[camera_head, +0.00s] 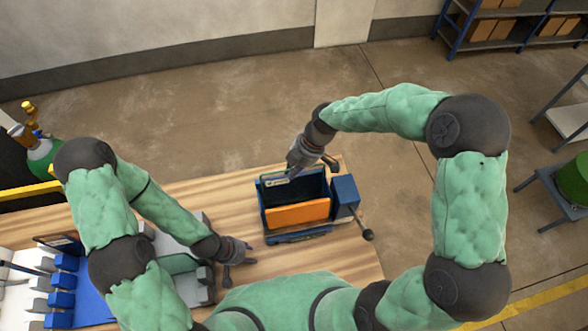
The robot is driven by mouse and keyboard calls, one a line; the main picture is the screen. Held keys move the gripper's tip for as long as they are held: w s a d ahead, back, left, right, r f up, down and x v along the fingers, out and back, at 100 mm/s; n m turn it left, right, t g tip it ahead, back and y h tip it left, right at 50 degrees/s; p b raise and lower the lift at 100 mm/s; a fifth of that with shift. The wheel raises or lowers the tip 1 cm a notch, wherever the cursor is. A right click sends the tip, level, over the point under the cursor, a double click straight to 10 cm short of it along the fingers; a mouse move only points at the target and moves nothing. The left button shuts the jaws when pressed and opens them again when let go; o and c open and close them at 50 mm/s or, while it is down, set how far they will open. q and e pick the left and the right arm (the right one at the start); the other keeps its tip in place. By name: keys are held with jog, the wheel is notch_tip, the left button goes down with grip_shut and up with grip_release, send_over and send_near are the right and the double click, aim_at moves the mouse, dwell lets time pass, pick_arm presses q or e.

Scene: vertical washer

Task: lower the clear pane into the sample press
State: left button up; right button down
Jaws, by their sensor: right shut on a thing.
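The sample press (262,220) is a dark blue open-topped box on the wooden table, with an orange block (299,214) inside along its near side. A blue side block (345,190) and a lever with a dark knob (368,235) are on its right. My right gripper (292,172) is shut on the clear pane (275,182) at the press's far edge. Only a thin greenish edge and a pale strip of the pane show; how deep it sits is unclear. My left gripper (238,262) is open and empty, left of the press and apart from it.
A grey fixture (185,265) stands near my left arm. Blue and white racks (60,285) fill the table's left end. Bare wooden table (345,265) shows in front of and right of the press. A green gas cylinder (44,155) stands beyond the table at left.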

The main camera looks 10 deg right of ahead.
dwell(0.3)
jog(key=c, duration=1.2)
grip_release()
jog(key=shift+c, duration=0.2)
jog(key=shift+f, duration=0.1)
jog(key=shift+r, duration=0.2)
pick_arm(q)
jog(key=shift+r+p, duration=2)
jog(key=shift+p, duration=0.05)
pick_arm(e)
jog(key=shift+r, duration=3.9)
pick_arm(q)
jog(key=shift+s, duration=0.1)
pick_arm(e)
jog(key=shift+s+f, duration=0.1)
